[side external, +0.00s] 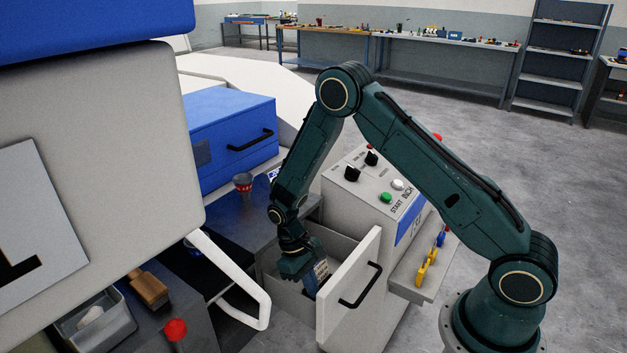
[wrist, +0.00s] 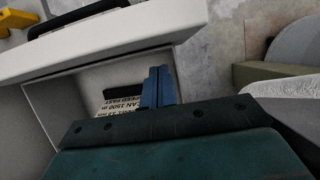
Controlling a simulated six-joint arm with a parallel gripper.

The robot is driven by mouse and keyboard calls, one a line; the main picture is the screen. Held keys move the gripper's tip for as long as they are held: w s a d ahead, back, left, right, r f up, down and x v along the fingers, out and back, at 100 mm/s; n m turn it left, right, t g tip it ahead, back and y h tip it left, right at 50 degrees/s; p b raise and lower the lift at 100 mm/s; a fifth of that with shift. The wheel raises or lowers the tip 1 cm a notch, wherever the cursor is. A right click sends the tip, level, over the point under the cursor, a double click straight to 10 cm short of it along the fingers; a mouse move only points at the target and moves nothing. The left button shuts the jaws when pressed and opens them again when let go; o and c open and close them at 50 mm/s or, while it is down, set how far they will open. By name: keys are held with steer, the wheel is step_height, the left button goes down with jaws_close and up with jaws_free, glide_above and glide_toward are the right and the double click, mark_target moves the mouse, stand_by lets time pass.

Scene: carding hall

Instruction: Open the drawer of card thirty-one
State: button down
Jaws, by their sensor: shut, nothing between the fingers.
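The drawer stands pulled out from the grey-white control console (side external: 345,195). Its front panel (side external: 342,290) carries a black bar handle (side external: 360,286), and its inside is exposed. My gripper (side external: 318,277) is down at the open drawer, behind the front panel, and does not hold the handle. In the wrist view its blue fingers (wrist: 158,88) are shut together and empty, over the drawer's interior. A printed card (wrist: 120,112) lies in the drawer, partly hidden by my gripper. The front panel's inner side (wrist: 100,48) shows beyond the fingers, with the handle (wrist: 75,17) past it.
A blue box with a black handle (side external: 232,138) stands behind the dark table (side external: 235,215). The console has knobs, a green button (side external: 385,197) and a white button. A side shelf (side external: 412,286) holds yellow and blue items. A large numbered panel (side external: 95,165) fills the left.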

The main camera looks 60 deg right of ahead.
steer(key=v, duration=0.6)
steer(key=shift+r, duration=0.15)
steer(key=s+r+t, duration=0.2)
steer(key=s+r, duration=0.1)
steer(key=r, duration=0.7)
steer(key=s+r+t, duration=0.3)
steer(key=r, duration=0.8)
steer(key=s+r+t, duration=0.2)
steer(key=s+r, duration=0.2)
steer(key=s, duration=0.3)
steer(key=s+r+t, duration=0.3)
steer(key=s+r, duration=0.1)
steer(key=s, duration=0.4)
steer(key=shift+s+d, duration=0.2)
steer(key=shift+d, duration=0.15)
